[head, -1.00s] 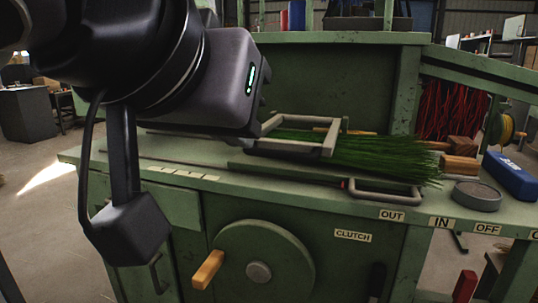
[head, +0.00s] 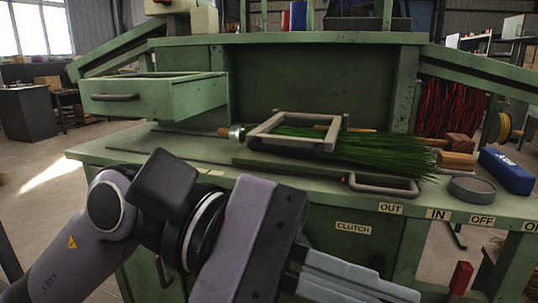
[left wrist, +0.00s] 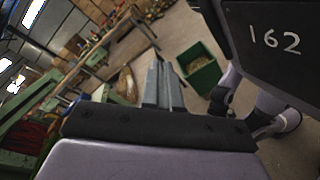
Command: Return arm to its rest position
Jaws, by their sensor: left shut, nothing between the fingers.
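My left arm fills the lower middle of the head view. Its gripper (head: 400,292) points right and down in front of the green bench (head: 190,160), apart from the things on it. The fingers lie together with nothing between them; the left wrist view also shows the shut gripper (left wrist: 160,66). On the bench top, a bundle of green bristles (head: 375,153) lies under a grey metal frame (head: 270,130). My right gripper is not in view.
An open green drawer (head: 150,97) sticks out at the upper left. A grey round tin (head: 473,190) and a blue box (head: 507,172) stand on the right of the bench. The left wrist view shows a green bin (left wrist: 200,72) on the floor.

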